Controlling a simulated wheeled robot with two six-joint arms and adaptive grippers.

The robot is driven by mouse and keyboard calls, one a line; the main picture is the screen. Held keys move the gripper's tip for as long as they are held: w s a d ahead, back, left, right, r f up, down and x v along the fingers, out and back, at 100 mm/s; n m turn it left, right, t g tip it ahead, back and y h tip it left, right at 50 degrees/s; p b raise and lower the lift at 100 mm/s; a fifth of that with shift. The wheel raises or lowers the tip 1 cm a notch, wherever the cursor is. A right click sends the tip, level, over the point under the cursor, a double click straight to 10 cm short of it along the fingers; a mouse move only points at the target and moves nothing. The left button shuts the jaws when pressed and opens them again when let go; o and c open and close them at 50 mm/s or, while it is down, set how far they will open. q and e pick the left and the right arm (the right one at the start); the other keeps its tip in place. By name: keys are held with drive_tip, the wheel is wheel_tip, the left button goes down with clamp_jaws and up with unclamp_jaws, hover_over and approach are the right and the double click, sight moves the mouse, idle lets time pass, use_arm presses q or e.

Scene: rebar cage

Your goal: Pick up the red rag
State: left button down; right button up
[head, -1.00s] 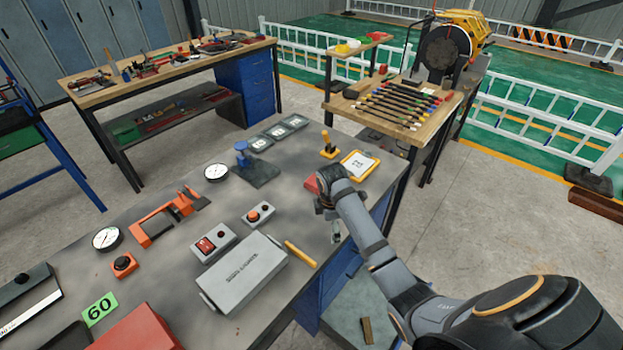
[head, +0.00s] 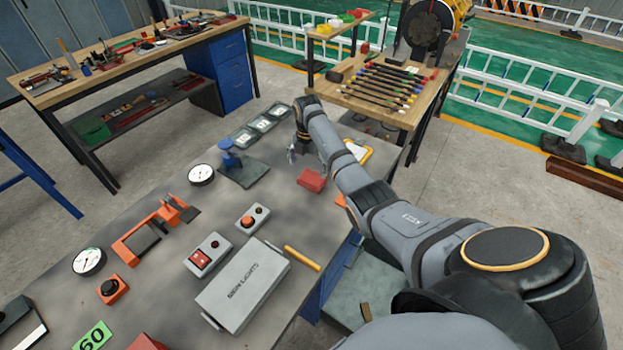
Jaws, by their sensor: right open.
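The red rag (head: 312,180) looks like a small folded red block lying on the grey workbench top (head: 225,215). It is near the bench's right side, just left of my right forearm. My right gripper (head: 293,156) hangs beyond the rag and slightly to its left, pointing down, apart from it and empty. Its fingers are small in the picture and look open. My left gripper is not in view.
A blue clamp stand (head: 229,158) stands left of my right gripper. Dark square gauges (head: 263,123) lie behind it. A grey case (head: 243,285) and yellow marker (head: 302,258) lie nearer.

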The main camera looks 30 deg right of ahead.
sight(309, 180)
drive_tip(key=shift+w+f, duration=0.15)
drive_tip(key=shift+f, duration=0.1)
drive_tip(key=shift+s+f+p, duration=0.35)
drive_tip(key=shift+f+p, duration=0.35)
drive_tip(key=f, duration=0.2)
drive_tip(key=shift+s+f, duration=0.2)
drive_tip(key=shift+f, duration=0.15)
drive_tip(key=shift+w+f, duration=0.15)
drive_tip(key=shift+f, duration=0.35)
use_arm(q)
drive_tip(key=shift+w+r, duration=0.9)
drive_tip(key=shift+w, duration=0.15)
use_arm(e)
drive_tip(key=shift+r, duration=0.1)
drive_tip(key=c, duration=1.1)
